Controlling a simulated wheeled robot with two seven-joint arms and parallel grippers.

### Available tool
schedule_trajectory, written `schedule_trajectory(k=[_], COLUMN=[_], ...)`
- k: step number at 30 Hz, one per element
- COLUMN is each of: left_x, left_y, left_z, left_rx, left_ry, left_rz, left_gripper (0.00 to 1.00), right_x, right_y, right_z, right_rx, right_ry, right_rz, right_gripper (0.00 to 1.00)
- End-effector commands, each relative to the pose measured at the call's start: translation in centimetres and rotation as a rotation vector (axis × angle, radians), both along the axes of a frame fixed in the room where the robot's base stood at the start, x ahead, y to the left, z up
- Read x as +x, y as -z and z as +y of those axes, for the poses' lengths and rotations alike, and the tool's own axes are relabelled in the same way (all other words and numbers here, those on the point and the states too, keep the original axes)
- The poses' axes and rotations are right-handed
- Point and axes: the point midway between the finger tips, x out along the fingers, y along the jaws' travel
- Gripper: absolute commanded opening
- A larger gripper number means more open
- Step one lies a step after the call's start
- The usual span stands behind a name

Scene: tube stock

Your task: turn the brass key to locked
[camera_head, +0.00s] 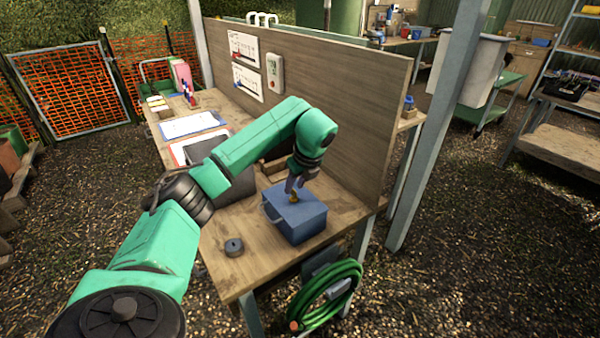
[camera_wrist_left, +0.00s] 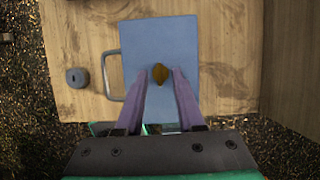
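A blue metal box (camera_head: 305,226) with a side handle sits near the front right of the wooden bench; its blue lid (camera_wrist_left: 150,40) fills the middle of the left wrist view. A small brass key (camera_head: 293,198) stands in the lid and shows from above in the left wrist view (camera_wrist_left: 160,75). My left gripper (camera_head: 290,185) points down at the key. In the left wrist view its two fingers (camera_wrist_left: 161,74) stand either side of the key, with a narrow gap at each side. I cannot read any lock marking. My right gripper is not in view.
A dark round puck (camera_head: 234,247) lies on the bench left of the box. A tall wooden panel (camera_head: 350,110) stands close behind the box. A black case (camera_head: 205,155) and clipboards lie farther back. A green hose (camera_head: 325,300) hangs below the bench front.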

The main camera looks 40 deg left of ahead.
Motion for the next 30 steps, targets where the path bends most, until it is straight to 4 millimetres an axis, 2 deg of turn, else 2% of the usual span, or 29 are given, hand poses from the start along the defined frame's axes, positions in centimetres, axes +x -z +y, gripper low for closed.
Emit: schedule_trajectory(k=[5, 9, 12, 17, 30], left_x=[-0.3, -0.8, -1.2, -1.4, -1.4], left_y=[-3.9, -9.0, -11.2, -12.5, -12.3], left_z=[-1.6, -3.1, -4.0, -4.8, -4.9], left_rx=[0.000, 0.004, 0.003, 0.001, 0.001], left_ry=[0.003, 0.003, 0.001, 0.000, 0.000], left_rz=[-0.009, -0.008, -0.005, -0.003, -0.001], left_gripper=[0.38, 0.38, 0.38, 0.38, 0.38], right_x=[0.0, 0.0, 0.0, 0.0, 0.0], right_y=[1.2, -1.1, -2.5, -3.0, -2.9], right_z=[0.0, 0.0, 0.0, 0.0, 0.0], right_rx=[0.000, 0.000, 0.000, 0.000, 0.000], right_ry=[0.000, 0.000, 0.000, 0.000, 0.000], right_rz=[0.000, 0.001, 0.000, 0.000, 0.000], right_gripper=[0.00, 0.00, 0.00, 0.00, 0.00])
